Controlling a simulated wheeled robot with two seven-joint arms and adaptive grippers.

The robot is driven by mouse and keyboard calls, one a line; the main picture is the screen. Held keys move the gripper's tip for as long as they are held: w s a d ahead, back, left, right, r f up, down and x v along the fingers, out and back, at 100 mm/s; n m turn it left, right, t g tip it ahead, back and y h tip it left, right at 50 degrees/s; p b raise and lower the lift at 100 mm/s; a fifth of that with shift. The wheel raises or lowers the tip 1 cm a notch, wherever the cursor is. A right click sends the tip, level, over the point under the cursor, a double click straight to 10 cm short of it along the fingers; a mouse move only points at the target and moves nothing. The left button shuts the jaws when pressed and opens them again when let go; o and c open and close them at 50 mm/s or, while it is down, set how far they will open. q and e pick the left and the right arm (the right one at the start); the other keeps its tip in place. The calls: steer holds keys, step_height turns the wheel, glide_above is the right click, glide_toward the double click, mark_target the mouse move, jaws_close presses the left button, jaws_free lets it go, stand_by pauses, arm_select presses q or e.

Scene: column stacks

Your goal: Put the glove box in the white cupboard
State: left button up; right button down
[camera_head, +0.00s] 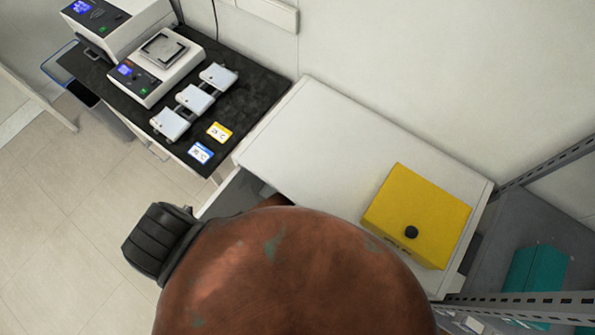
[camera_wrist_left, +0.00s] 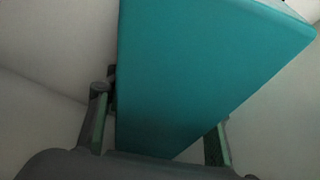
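The glove box, a teal box (camera_wrist_left: 205,75), fills the middle of the left wrist view. It sits tilted between the fingers of my left gripper (camera_wrist_left: 160,140), which appear to press on it from both sides. The white cupboard (camera_head: 312,142) stands against the wall in the head view. Its front is mostly hidden behind a large rounded brown form. A grey opening shows at its left front corner. My left gripper and the held box are hidden in the head view. Pale, plain surfaces surround the box in the wrist view. My right gripper is not in view.
A yellow box with a black knob (camera_head: 418,215) sits on the cupboard top. To the left, a black bench (camera_head: 245,105) carries a balance (camera_head: 155,65) and small white items. At the right, a metal rack (camera_head: 560,225) holds another teal item (camera_head: 536,268).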

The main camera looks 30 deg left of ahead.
arm_select(q)
steer(key=o, duration=0.3)
steer(key=shift+o, duration=0.2)
steer(key=shift+s+r, duration=0.15)
steer(key=shift+r, duration=0.4)
steer(key=v, duration=0.1)
steer(key=p+v, duration=0.1)
steer(key=shift+s+d+r+p, duration=0.1)
steer(key=shift+s+r+p, duration=0.2)
steer(key=shift+s, duration=0.1)
steer(key=s+d, duration=0.1)
steer(key=s, duration=0.5)
steer(key=s+d+p, duration=0.1)
steer(key=s, duration=0.2)
steer(key=shift+s+d+f, duration=0.25)
steer(key=shift+s+d, duration=0.05)
steer(key=shift+s, duration=0.1)
steer(key=shift+s+d, duration=0.1)
steer(key=shift+s, duration=0.5)
steer(key=shift+f, duration=0.1)
